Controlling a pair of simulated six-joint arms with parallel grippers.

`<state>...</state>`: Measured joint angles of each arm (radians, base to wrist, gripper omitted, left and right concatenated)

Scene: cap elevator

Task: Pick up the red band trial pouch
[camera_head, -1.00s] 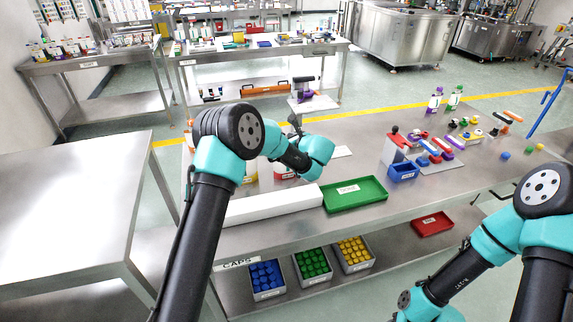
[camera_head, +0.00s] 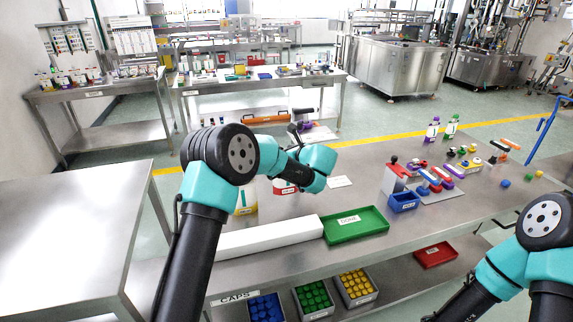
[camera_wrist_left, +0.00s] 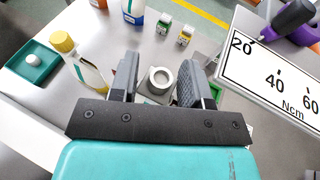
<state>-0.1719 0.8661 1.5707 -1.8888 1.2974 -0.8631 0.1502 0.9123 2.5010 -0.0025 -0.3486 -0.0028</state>
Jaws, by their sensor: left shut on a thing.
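My left gripper (camera_wrist_left: 159,82) is shut on a pouch with an open, pale round spout (camera_wrist_left: 160,79). The spout shows between the two dark fingers in the left wrist view, but its band is hidden there. In the head view the red band trial pouch (camera_head: 284,187) shows just below my left wrist, partly covered by it. The fingers are hidden behind the wrist in that view. I cannot tell whether the pouch is clear of the table. My right gripper is out of view.
A torque gauge (camera_wrist_left: 275,75) stands close on the right.

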